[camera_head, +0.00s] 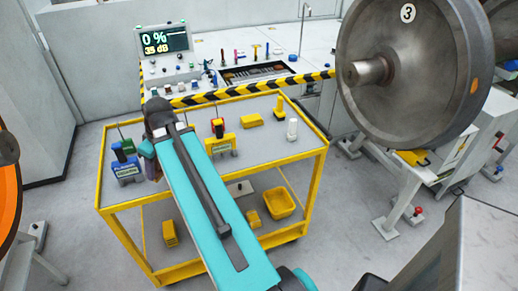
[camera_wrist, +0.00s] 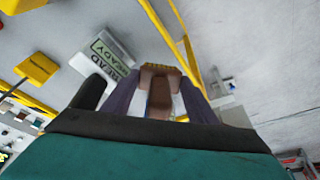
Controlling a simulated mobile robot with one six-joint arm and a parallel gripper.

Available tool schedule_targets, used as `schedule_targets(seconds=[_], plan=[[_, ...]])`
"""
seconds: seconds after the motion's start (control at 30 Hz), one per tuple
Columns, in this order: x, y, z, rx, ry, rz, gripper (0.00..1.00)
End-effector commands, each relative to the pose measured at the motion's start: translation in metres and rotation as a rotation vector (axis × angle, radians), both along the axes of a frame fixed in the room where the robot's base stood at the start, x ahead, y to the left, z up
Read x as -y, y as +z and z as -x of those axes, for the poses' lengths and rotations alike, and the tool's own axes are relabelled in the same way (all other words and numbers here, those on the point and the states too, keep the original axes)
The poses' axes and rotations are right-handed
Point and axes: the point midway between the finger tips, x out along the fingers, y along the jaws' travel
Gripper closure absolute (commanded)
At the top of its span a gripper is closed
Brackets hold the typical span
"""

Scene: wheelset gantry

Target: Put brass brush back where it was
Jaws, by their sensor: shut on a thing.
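The brass brush (camera_wrist: 160,92) shows in the wrist view as a brown block with a brassy, bristle-like end. It sits between the two purplish fingers of my gripper (camera_wrist: 163,100), which is shut on it. In the head view, my gripper (camera_head: 150,168) is mostly hidden behind my teal arm, at the left side of the yellow cart's top (camera_head: 180,140). The brush cannot be made out there. I cannot tell whether the brush touches anything.
A blue holder (camera_head: 127,172) stands left of my gripper. A yellow holder (camera_head: 221,146), a yellow block (camera_head: 251,120) and a white bottle (camera_head: 292,129) stand to the right on the cart. A large wheel (camera_head: 410,80) looms at right. The cart's right half has free room.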

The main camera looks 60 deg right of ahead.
Motion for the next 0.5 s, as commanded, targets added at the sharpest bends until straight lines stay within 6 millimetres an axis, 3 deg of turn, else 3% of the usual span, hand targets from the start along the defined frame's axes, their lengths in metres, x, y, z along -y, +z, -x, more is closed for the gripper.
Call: schedule_targets(seconds=[0.5], plan=[[0.112,-0.003,0.094,-0.100,-0.168,0.006,0.74]])
